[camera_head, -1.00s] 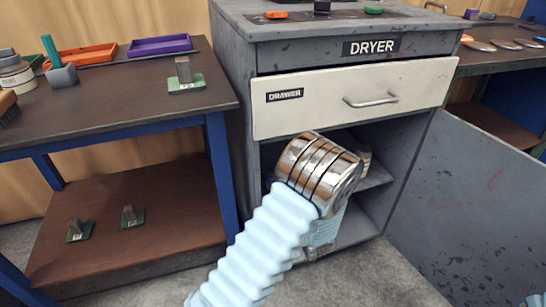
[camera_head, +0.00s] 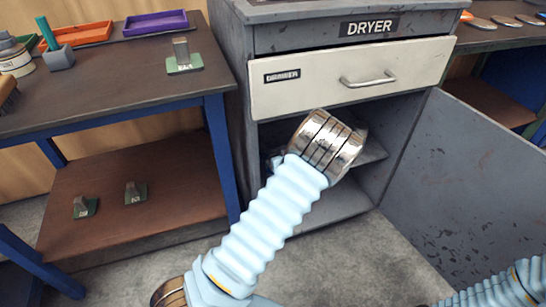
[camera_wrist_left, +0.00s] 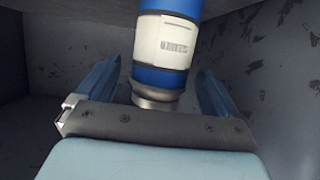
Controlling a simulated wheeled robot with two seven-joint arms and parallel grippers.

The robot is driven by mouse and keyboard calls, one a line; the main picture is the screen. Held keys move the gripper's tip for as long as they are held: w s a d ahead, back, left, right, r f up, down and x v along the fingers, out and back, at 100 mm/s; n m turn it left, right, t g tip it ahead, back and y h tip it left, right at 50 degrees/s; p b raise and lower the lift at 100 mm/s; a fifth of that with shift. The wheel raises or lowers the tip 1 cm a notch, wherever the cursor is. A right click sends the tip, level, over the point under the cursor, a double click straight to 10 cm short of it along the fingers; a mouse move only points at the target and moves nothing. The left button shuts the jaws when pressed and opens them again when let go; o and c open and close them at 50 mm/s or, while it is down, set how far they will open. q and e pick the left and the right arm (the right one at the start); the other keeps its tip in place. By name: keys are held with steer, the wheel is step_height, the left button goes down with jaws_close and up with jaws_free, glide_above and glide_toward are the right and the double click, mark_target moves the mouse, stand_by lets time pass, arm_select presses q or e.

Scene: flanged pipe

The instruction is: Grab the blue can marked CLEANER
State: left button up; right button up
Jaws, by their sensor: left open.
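A blue can (camera_wrist_left: 167,76) with a white label stands inside the grey cabinet in the left wrist view. The label's print is too small to read, and the can's top is cut off by the frame. My left gripper (camera_wrist_left: 158,68) is open, with one blue finger on each side of the can. I cannot tell whether either finger touches it. In the head view my left arm (camera_head: 275,215) reaches into the open cabinet under the drawer; its wrist hides the gripper and the can. My right gripper is out of view.
The drawer (camera_head: 350,76) marked DRAWER is shut above the opening. The cabinet door (camera_head: 465,185) stands open at the right. A brown workbench (camera_head: 110,85) with trays stands at the left.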

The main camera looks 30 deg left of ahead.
arm_select(q)
steer(key=shift+x, duration=1)
steer(key=shift+c, duration=0.3)
steer(key=c, duration=1.2)
steer(key=shift+c, duration=0.2)
